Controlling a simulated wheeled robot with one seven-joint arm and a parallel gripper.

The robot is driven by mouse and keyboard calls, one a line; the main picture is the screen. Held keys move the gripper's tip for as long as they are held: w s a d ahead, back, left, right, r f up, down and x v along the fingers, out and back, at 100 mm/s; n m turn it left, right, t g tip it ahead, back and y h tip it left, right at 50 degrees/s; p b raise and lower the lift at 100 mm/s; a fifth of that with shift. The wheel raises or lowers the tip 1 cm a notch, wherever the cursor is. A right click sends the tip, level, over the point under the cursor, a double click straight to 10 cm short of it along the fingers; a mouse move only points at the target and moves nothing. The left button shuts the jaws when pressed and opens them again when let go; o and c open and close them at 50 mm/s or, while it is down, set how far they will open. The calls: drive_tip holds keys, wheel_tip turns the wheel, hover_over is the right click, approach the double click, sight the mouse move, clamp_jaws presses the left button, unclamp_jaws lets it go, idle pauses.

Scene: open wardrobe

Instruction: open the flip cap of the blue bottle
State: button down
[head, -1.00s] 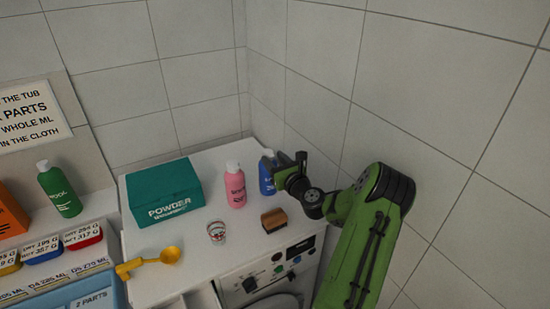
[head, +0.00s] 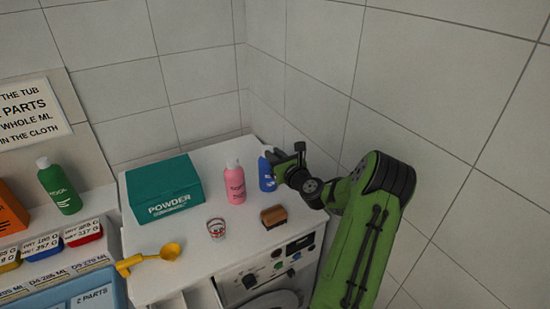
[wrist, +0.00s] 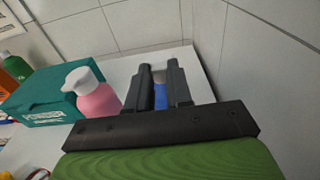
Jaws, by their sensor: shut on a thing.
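The blue bottle (head: 265,177) stands upright at the back right of the white top, with its pale cap (head: 268,151) partly behind my gripper. My gripper (head: 283,156) is at the bottle's upper right side. In the wrist view the bottle's blue body (wrist: 161,97) shows between the two dark fingers of my gripper (wrist: 159,70). The fingers are shut on the bottle near its top. The picture is too small to tell whether they grip the cap or the body, or whether the flip lid is raised.
A pink bottle (head: 235,185) stands close to the left. A teal powder box (head: 165,190), a small cup (head: 216,228), a brown brush (head: 273,215) and a yellow scoop (head: 170,251) share the top. The tiled wall (head: 420,90) is close on the right.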

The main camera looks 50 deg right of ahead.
sight(269, 149)
drive_tip(key=shift+w+r+g+y, duration=0.2)
drive_tip(key=shift+r+g+y, duration=0.1)
drive_tip(key=shift+r+g, duration=0.7)
drive_tip(key=g, duration=0.1)
drive_tip(key=w+r+g+y, duration=0.1)
drive_tip(key=g, duration=0.1)
drive_tip(key=r+g, duration=0.1)
drive_tip(key=g, duration=0.1)
drive_tip(key=shift+w+d+r+y, duration=0.2)
drive_tip(key=shift+w+d+y, duration=0.1)
drive_tip(key=shift+w, duration=0.1)
drive_tip(key=shift+w+d+r+g+y, duration=0.2)
drive_tip(key=shift+w+g+y, duration=0.15)
drive_tip(key=shift+g, duration=0.55)
drive_tip(key=shift+w+d+r+g+y, duration=0.1)
drive_tip(key=shift+w+r+g+y, duration=0.2)
drive_tip(key=shift+g, duration=0.6)
drive_tip(key=shift+w+f, duration=0.1)
drive_tip(key=c, duration=1)
unclamp_jaws()
